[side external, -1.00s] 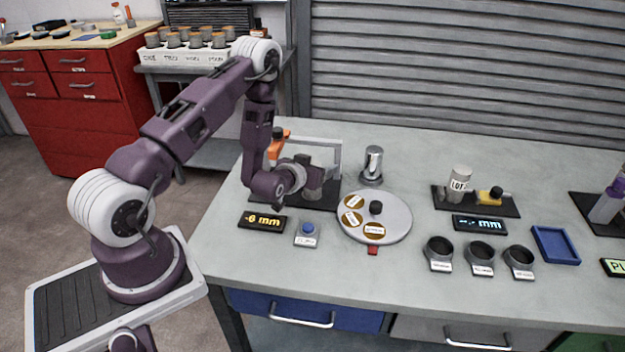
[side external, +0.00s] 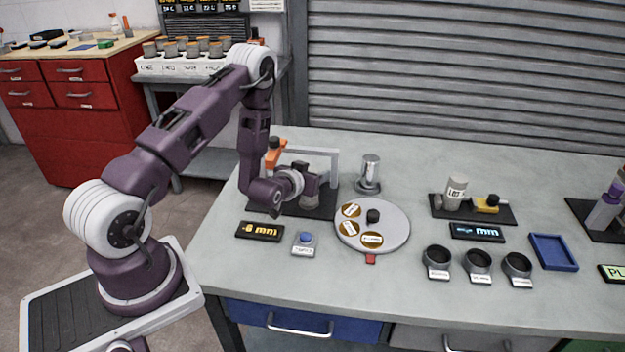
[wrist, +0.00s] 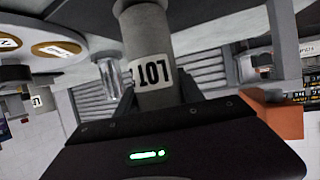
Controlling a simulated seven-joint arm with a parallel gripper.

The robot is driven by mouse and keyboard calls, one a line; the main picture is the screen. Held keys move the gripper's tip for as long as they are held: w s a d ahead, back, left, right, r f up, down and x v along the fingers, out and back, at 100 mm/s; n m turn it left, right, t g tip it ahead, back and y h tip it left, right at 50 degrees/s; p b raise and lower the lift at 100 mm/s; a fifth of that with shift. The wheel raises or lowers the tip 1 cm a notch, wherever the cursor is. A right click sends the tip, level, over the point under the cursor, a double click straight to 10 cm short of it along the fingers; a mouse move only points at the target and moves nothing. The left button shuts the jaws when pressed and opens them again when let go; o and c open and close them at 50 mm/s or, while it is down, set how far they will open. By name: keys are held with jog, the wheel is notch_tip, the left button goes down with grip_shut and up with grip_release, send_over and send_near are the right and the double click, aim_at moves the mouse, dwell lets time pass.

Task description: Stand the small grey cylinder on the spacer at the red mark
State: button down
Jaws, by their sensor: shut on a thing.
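My gripper (side external: 308,186) is shut on a grey cylinder (wrist: 147,40) with a white LOT label, which reads upside down in the wrist view. In the side view they are at the gantry stand (side external: 335,165), above its black base; whether the cylinder touches the base is unclear. A round grey plate (side external: 398,217) lies to the right. It carries several gold labelled discs, likely the spacers, and a black knob (side external: 373,216). The front gold disc (side external: 371,241) lies nearest a red tab (side external: 370,259) at the plate's front edge.
A silver cylinder (side external: 370,170) stands behind the plate. An amber display (side external: 260,230) and a blue button (side external: 305,238) lie in front of the gantry. Another LOT cylinder (side external: 456,190) stands on a black base to the right, behind several dark cups (side external: 437,257) and a blue tray (side external: 552,250).

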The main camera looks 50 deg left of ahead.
notch_tip(320, 180, up, 9)
jog(key=d+r+m+t+h, duration=0.2)
jog(key=d+r+m+h, duration=0.4)
jog(key=d+r, duration=0.95)
jog(key=s+d+f+m+h, duration=0.2)
jog(key=s+f+m+h, duration=0.15)
jog(key=s, duration=0.25)
jog(key=shift+w+d+f+m+g+h, duration=0.6)
jog(key=shift+w+d+f+h, duration=0.7)
jog(key=shift+f, duration=1.9)
jog(key=shift+w+d+f+m+g+h, duration=0.7)
jog(key=shift+w+f, duration=1.1)
jog(key=shift+f, duration=1.4)
jog(key=shift+w+d+f+m+g+h, duration=0.55)
jog(key=shift+w+d+f, duration=0.85)
jog(key=shift+f, duration=1.8)
jog(key=shift+w+a+f, duration=0.15)
jog(key=shift+a+f, duration=0.05)
jog(key=shift+f, duration=0.25)
jog(key=c, duration=0.7)
grip_release()
jog(key=shift+o, duration=0.2)
